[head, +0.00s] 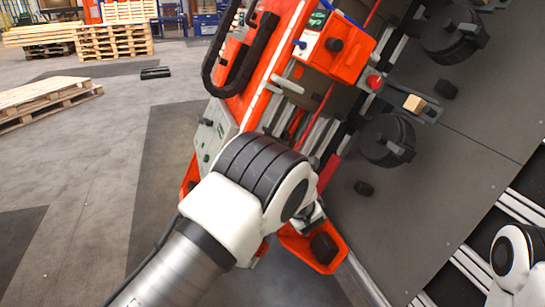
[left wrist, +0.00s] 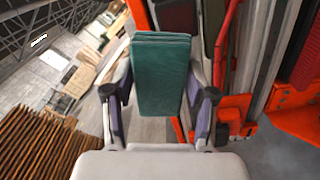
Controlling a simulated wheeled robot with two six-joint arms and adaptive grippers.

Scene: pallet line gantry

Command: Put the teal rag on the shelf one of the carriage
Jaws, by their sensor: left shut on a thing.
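The teal rag (left wrist: 160,80) is a folded, flat rectangle in the left wrist view. My left gripper (left wrist: 160,97) is shut on it, with one finger on each side. The rag is held up in front of the wrist camera. In the head view my left arm covers its own gripper and the rag. The carriage (head: 290,95) is the orange and grey machine behind my left arm; part of its orange frame shows in the left wrist view (left wrist: 235,105). I cannot tell which part is shelf one. My right gripper is not in view.
An orange box (head: 340,50) with a red knob sits on the carriage. Dark round wheels (head: 385,140) and a small wooden block (head: 414,103) are on the grey panel at right. Wooden pallets (head: 115,41) stand at the back left. The floor at left is mostly clear.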

